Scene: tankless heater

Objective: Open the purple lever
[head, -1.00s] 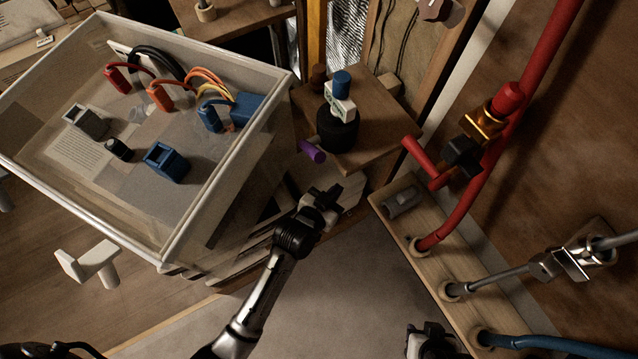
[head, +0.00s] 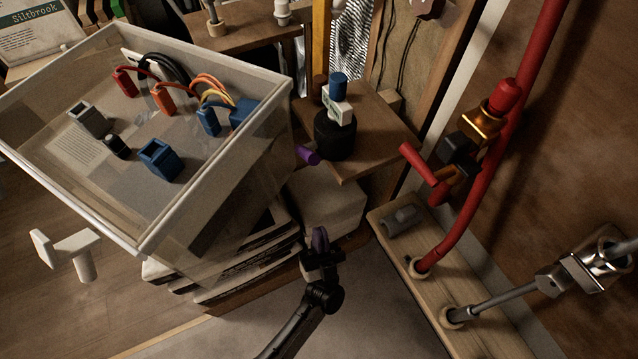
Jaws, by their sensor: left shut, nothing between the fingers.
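A short purple lever end (head: 307,155) juts out between the clear bin and the small wooden table, left of the black round base; what it attaches to is hidden. The left gripper is shut and empty, pointing away from me, in front of the white block and well below the upper purple end. My right gripper is out of view.
A clear bin (head: 188,207) with cables and plugs stands at left above stacked papers (head: 232,283). The wooden table (head: 372,145) holds a black base with a blue-topped part. Red pipe (head: 466,225), red handle (head: 424,170) and grey pipe (head: 492,303) stand at right. Grey floor is open below.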

